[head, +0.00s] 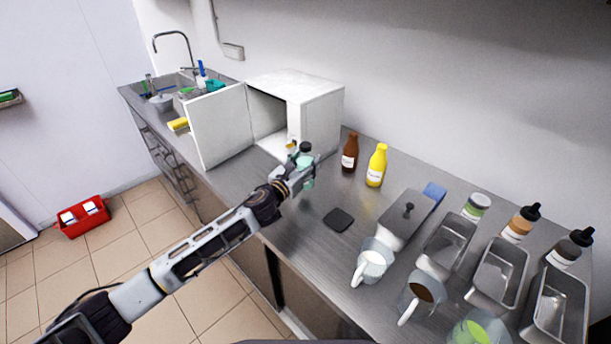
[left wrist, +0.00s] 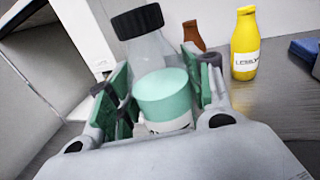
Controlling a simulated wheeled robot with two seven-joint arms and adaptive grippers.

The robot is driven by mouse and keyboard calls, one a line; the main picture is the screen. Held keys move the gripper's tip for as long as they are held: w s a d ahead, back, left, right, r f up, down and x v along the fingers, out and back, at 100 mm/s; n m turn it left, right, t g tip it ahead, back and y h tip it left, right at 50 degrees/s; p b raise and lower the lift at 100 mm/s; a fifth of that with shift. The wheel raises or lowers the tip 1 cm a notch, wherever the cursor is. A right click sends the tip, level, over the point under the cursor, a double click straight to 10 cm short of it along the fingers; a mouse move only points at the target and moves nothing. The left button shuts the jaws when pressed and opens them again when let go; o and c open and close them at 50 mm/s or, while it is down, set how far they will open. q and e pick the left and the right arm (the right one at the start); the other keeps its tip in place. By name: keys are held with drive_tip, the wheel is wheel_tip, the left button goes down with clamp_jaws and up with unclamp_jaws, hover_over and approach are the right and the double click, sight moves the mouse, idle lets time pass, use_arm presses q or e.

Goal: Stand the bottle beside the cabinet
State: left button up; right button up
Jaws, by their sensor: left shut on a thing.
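The bottle (head: 306,176) is clear with a black cap and mint-green contents. My left gripper (head: 301,169) is shut on it, just in front of the cabinet's open side. In the left wrist view the bottle (left wrist: 160,98) sits between the green finger pads, roughly upright with a slight tilt. Its base is hidden by the gripper, so I cannot tell whether it touches the counter. The white cabinet (head: 322,118) stands on the counter against the wall with its door (head: 220,124) swung open to the left. My right gripper is not in view.
A brown bottle (head: 350,153) and a yellow bottle (head: 376,166) stand right of the cabinet. A dark flat pad (head: 339,219) lies on the counter (head: 300,235). Jugs, metal trays and capped bottles fill the right side. The sink (head: 180,82) is beyond the door.

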use_arm(q)
drive_tip(key=shift+f, duration=0.25)
drive_tip(key=shift+f+b, duration=0.35)
drive_tip(key=shift+f, duration=1.55)
drive_tip(key=shift+f, duration=0.1)
